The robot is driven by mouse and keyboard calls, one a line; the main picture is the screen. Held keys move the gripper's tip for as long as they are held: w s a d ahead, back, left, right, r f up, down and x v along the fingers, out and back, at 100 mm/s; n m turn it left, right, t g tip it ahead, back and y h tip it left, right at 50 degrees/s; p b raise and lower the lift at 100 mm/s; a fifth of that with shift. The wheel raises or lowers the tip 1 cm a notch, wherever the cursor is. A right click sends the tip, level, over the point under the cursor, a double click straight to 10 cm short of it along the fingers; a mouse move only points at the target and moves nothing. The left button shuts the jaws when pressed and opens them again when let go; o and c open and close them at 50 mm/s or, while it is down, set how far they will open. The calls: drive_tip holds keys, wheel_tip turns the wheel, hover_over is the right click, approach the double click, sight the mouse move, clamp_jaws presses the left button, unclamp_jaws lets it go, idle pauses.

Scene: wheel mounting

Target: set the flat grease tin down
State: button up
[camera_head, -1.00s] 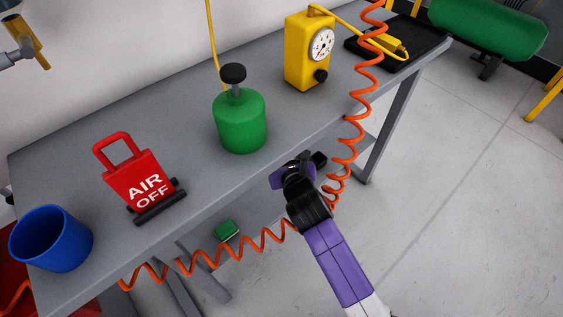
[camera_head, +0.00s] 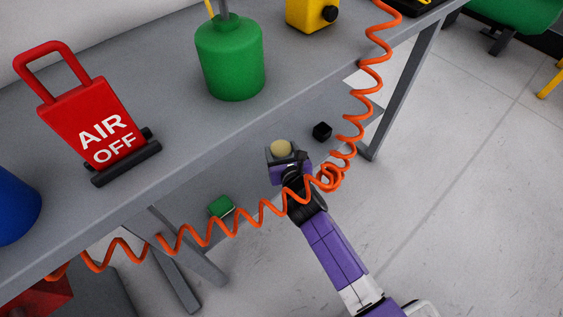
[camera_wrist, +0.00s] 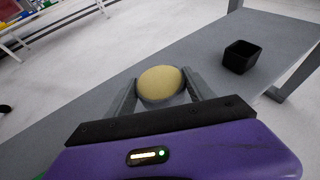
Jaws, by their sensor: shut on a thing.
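The flat grease tin (camera_wrist: 161,83) is round with a pale yellow top and sits between my two grey fingers in the wrist view. My gripper (camera_wrist: 160,92) is shut on it. In the head view, the tin (camera_head: 282,149) shows at the end of my purple gripper (camera_head: 281,155), below the front edge of the bench top. Beneath it is the grey lower shelf (camera_head: 250,190). I cannot tell whether the tin touches the shelf. Its underside is hidden.
A black open cup (camera_wrist: 241,57) stands on the shelf, right of the tin. A small green box (camera_head: 221,206) is to the left. A coiled orange hose (camera_head: 265,210) crosses in front of my wrist. The bench top (camera_head: 165,95) overhangs, carrying a green can (camera_head: 230,60) and red sign (camera_head: 85,115).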

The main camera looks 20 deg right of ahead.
sight(281, 158)
drive_tip(key=shift+f+b, duration=1.4)
drive_tip(key=shift+f, duration=0.6)
drive_tip(key=shift+f, duration=0.15)
drive_tip(key=o, duration=1.6)
drive_tip(key=shift+o, duration=0.2)
drive_tip(key=shift+s+r, duration=0.2)
drive_tip(key=shift+s, duration=0.05)
drive_tip(key=p+v, duration=0.5)
drive_tip(key=v, duration=0.6)
drive_tip(key=shift+s, duration=0.25)
drive_tip(key=shift+a, duration=0.15)
